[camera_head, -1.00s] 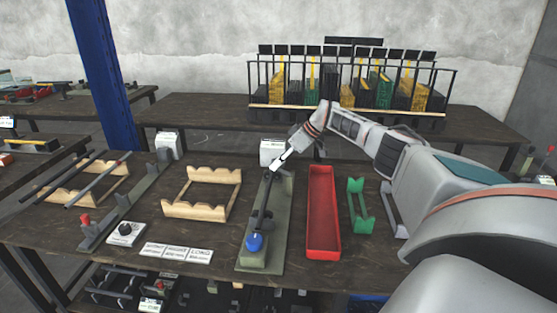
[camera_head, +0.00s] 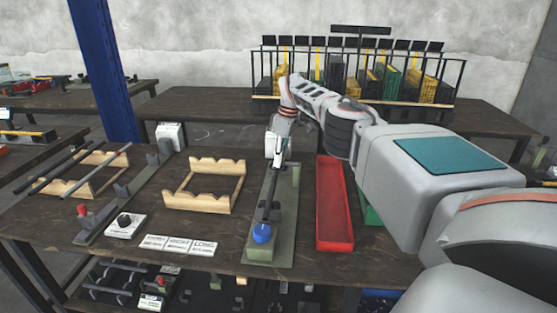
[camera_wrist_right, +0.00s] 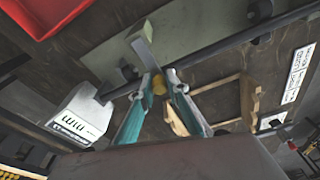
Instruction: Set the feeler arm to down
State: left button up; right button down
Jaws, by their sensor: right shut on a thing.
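The green gauge fixture (camera_head: 284,237) stands mid-table, with a dark rod along it and a blue knob (camera_head: 262,232) at its near end. My right gripper (camera_head: 277,163) reaches down over the far half of the fixture. In the right wrist view, the teal fingers of my right gripper (camera_wrist_right: 159,82) close around a small brass-coloured piece (camera_wrist_right: 158,86). A pale grey bar, apparently the feeler arm (camera_wrist_right: 141,48), meets this piece and stands out from the green base. In the head view the wrist and fingers hide most of the feeler arm. My left gripper is out of view.
A red tray (camera_head: 334,240) lies close right of the fixture. A wooden cradle (camera_head: 204,208) and label cards (camera_head: 180,244) lie to its left. A white labelled box (camera_wrist_right: 75,117) shows beside the rod in the right wrist view. My right forearm covers the table's right side.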

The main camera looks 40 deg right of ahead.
aim_at(286, 164)
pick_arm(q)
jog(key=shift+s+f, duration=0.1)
pick_arm(e)
jog(key=shift+d, duration=0.25)
jog(key=c, duration=2)
grip_release()
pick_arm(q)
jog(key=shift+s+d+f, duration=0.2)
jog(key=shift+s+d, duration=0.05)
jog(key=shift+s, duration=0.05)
pick_arm(e)
jog(key=shift+f, duration=0.1)
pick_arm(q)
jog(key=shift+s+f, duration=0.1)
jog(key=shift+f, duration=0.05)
pick_arm(e)
jog(key=shift+a, duration=0.15)
jog(key=r, duration=0.4)
jog(key=s+r, duration=0.1)
jog(key=r, duration=0.3)
jog(key=s+d+r, duration=0.1)
jog(key=r, duration=0.3)
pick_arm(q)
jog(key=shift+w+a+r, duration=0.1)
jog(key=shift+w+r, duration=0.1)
